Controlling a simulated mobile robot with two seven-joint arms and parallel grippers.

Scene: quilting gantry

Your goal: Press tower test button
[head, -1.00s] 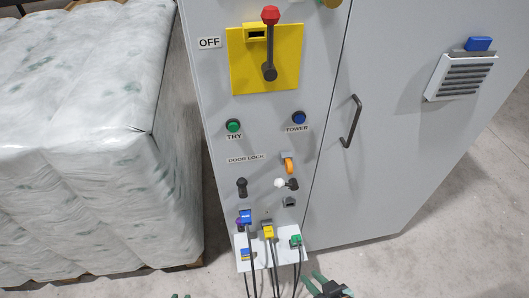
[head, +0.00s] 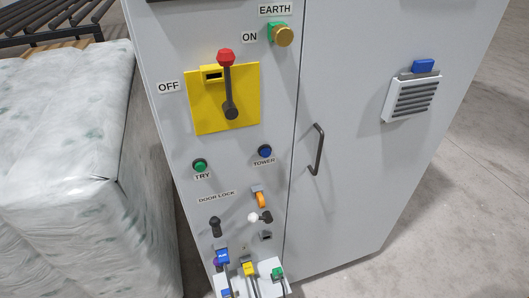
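The tower button is a round blue push button (head: 265,151) on the grey cabinet front, above the label TOWER (head: 263,162). A green button (head: 200,165) labelled TRY is to its left and slightly lower. Above them is a yellow plate (head: 190,112) with a red-tipped dark lever (head: 228,85) pointing up, between the labels OFF and ON. Neither of my grippers shows in the head view now.
Below the buttons are a black knob (head: 215,226), an orange-and-grey latch (head: 260,198) and a white-tipped lever (head: 255,217). Several cabled plugs sit on a white shelf (head: 266,265). A door handle (head: 317,150) is at right. A wrapped stack (head: 65,170) stands close at left.

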